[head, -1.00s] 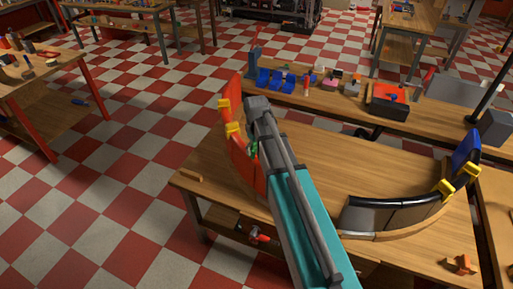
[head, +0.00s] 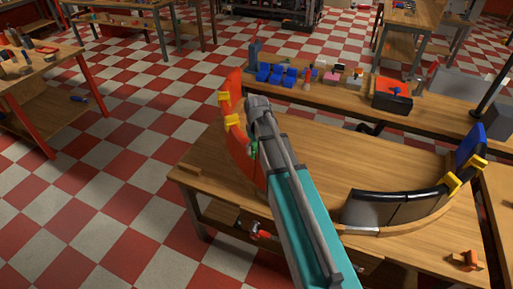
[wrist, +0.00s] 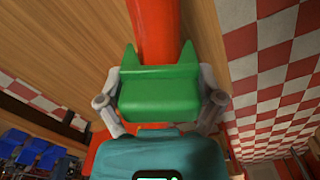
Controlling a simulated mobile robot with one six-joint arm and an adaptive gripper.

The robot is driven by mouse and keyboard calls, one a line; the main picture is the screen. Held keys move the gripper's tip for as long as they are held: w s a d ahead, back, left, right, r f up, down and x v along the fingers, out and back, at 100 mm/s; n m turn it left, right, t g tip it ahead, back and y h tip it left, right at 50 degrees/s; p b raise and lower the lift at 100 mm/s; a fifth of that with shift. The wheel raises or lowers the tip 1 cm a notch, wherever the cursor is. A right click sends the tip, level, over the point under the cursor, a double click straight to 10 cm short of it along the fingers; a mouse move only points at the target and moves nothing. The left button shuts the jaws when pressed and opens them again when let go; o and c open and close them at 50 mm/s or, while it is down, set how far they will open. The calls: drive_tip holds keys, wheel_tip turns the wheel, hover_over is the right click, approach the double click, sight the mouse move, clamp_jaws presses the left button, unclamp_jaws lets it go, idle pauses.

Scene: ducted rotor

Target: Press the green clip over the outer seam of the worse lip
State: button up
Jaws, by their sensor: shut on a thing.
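The green clip (wrist: 160,98) fills the middle of the wrist view, its two prongs pointing up the picture. My gripper (wrist: 160,110) is shut on it, one grey finger at each side. The red-orange curved lip (wrist: 154,28) runs from the top of the wrist view down to the clip, between its prongs; I cannot tell whether they touch. In the head view the same lip (head: 238,146) stands at the workbench's left side with two yellow clips (head: 232,120) on it. The green clip (head: 254,148) shows small beside my arm. The black lip (head: 378,208) curves at the right.
Two more yellow clips (head: 452,183) and a blue end piece (head: 470,145) are at the black lip's right end. The wooden workbench (head: 320,165) is bare between the lips. A rear bench holds blue bins (head: 276,73) and a red-black box (head: 392,92).

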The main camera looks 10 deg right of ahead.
drive_tip(key=shift+f, duration=0.1)
idle(0.6)
drive_tip(key=o, duration=0.8)
drive_tip(key=shift+r, duration=0.2)
wheel_tip(320, 180, up, 9)
drive_tip(key=p, duration=0.9)
drive_tip(key=shift+r, duration=0.15)
idle(0.5)
drive_tip(key=s+m, duration=0.2)
drive_tip(key=s, duration=0.3)
drive_tip(key=s+f+m+b, duration=0.1)
drive_tip(key=s, duration=0.4)
drive_tip(key=s+a+f+m, duration=0.1)
drive_tip(key=s+m, duration=0.1)
drive_tip(key=s, duration=0.4)
drive_tip(key=shift+m+b, duration=0.3)
drive_tip(key=shift+b, duration=0.05)
